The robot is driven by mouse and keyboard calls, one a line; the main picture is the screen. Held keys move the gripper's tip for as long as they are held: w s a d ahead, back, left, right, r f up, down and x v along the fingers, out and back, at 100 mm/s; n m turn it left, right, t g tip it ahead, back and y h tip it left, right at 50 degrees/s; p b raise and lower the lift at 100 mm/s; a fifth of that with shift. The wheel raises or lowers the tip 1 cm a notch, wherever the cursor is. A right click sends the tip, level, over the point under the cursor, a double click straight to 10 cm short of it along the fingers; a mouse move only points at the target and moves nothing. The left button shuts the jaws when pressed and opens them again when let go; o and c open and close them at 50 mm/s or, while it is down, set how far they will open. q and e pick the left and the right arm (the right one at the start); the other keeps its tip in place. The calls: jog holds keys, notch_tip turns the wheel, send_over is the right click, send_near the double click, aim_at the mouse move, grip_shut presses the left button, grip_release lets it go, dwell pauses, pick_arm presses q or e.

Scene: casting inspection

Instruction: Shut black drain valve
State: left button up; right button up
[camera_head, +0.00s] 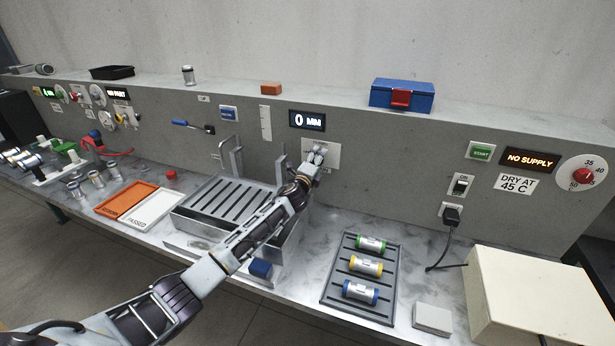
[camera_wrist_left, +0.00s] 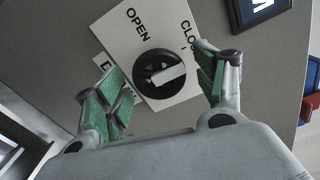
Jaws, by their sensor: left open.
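The black drain valve (camera_wrist_left: 143,66) is a round black knob with a pale bar across its face. It sits on a white plate (camera_wrist_left: 120,45) marked OPEN and CLOSE on the grey panel. In the head view, my left gripper (camera_head: 318,157) reaches the panel plate (camera_head: 334,153) and hides the valve. My right gripper is not in view.
A slotted metal basin (camera_head: 232,205) lies under my left arm. A display reading 0 MM (camera_head: 307,120) is just above the valve plate. A rack (camera_head: 343,290) with several banded cylinders stands to the right. A blue box (camera_head: 420,98) is on the ledge.

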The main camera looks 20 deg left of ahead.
pick_arm(q)
jog(key=s, duration=1.1)
jog(key=shift+a, duration=0.15)
jog(key=shift+f, duration=0.1)
dwell(0.7)
